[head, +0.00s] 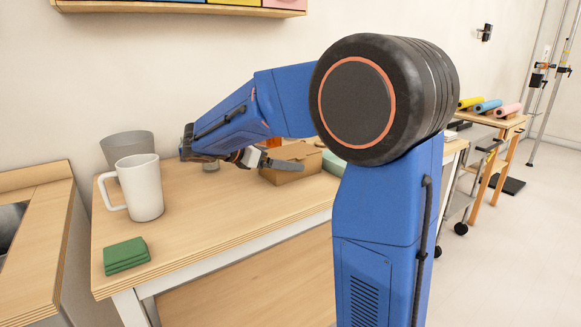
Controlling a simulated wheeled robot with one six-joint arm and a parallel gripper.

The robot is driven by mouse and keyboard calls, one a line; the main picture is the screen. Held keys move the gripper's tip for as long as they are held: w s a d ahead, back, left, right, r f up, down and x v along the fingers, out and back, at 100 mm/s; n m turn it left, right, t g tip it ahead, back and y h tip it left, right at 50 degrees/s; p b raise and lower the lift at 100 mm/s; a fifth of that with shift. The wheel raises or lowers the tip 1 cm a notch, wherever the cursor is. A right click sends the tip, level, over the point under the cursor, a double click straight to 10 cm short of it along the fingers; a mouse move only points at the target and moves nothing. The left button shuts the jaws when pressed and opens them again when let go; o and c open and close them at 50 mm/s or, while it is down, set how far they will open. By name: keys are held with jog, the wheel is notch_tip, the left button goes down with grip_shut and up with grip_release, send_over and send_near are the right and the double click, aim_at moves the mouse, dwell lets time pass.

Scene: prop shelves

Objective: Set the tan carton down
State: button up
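The tan carton (288,176) is a small brown box over the wooden table, towards its back right. It looks upright and level; I cannot tell whether its bottom touches the table. My gripper (265,160) is at the carton's left side, with a grey finger reaching across the near upper part of the box. The other finger is mostly hidden, so I cannot tell whether the gripper is closed on the carton. My blue arm hides part of the space to the right of the carton.
Green folded cloths or coasters (126,256) lie at the front left corner. A greenish item (333,163) is right of the carton. The middle of the wooden table (220,215) is clear.

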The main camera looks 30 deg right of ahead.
aim_at(290, 151)
jog(key=x, duration=0.3)
jog(key=shift+d, duration=0.25)
jog(key=shift+c, duration=0.3)
jog(key=c, duration=1.1)
notch_tip(290, 151, up, 10)
jog(key=shift+r, duration=0.1)
